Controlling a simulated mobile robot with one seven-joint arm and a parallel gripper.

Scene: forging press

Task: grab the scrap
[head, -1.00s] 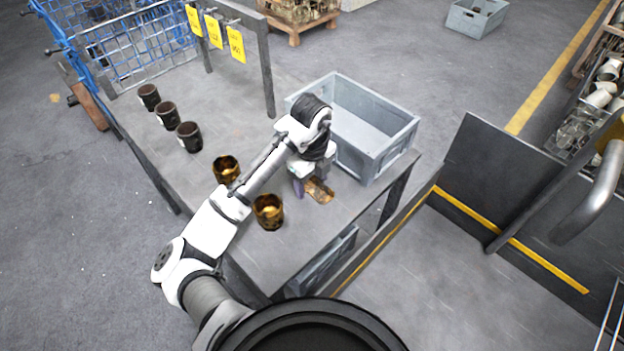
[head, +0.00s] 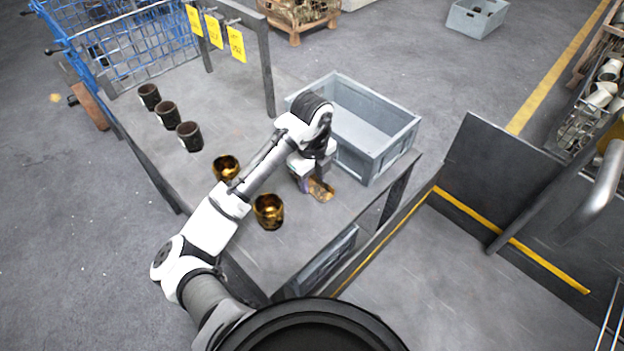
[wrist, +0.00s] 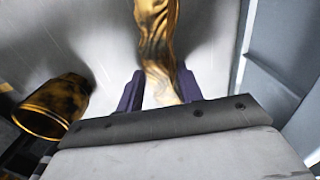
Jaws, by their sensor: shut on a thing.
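The scrap (head: 321,190) is a crumpled, gold-brown piece on the grey table, just left of the grey crate. In the wrist view the scrap (wrist: 157,45) runs up from between my two purple fingers. My gripper (head: 304,186) points down at it in the head view and is shut on it, with a finger on each side in the wrist view (wrist: 160,90). My arm hides part of the gripper from the head camera. I cannot tell whether the scrap still touches the table.
An empty grey crate (head: 395,146) stands right behind the gripper. Two gold cups (head: 268,212) (head: 226,168) stand left of the scrap, and one shows in the wrist view (wrist: 52,107). Three dark cups (head: 189,136) stand farther left. Yellow tags (head: 236,44) hang at the back.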

